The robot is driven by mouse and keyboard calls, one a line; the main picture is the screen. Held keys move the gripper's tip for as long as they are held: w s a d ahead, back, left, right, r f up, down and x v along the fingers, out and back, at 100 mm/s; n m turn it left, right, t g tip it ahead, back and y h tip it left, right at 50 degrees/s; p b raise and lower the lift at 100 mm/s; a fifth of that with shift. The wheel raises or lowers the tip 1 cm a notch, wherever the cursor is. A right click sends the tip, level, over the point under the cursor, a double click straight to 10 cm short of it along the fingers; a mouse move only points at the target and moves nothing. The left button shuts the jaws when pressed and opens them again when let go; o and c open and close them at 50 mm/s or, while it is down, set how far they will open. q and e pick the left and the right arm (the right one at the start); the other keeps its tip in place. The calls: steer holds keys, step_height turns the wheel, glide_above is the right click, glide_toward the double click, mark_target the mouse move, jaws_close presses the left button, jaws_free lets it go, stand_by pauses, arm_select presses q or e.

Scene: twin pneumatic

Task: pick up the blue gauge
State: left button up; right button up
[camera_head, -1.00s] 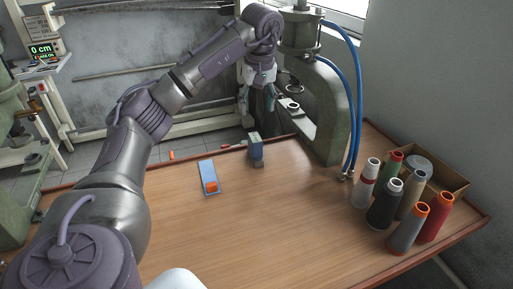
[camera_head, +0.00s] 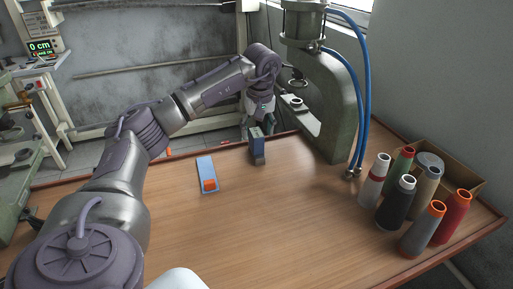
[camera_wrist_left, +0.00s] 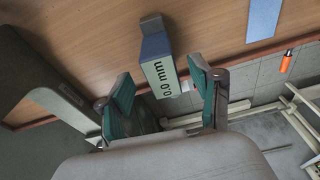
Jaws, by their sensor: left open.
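The blue gauge (camera_head: 257,147) is a small upright blue block standing near the far edge of the wooden table. In the left wrist view the gauge (camera_wrist_left: 160,66) shows a pale face reading "0.0 mm" and a grey part at its far end. My left gripper (camera_head: 259,124) is open and empty, just beyond the gauge at the table's far edge. In the left wrist view the fingers of my left gripper (camera_wrist_left: 160,82) are spread, and the gauge appears in the gap between them. I cannot tell whether either finger touches it. My right gripper is not in view.
A green press (camera_head: 340,110) with blue hoses stands close to the right of the gauge. A light blue strip (camera_head: 206,168) with an orange piece (camera_head: 210,185) lies to its left. Several thread spools and a cardboard box (camera_head: 470,180) stand at right. The table's middle is clear.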

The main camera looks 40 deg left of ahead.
arm_select(q)
steer(key=f, duration=0.5)
steer(key=shift+w+a+p, duration=0.15)
steer(key=shift+a+p, duration=0.25)
jaws_close()
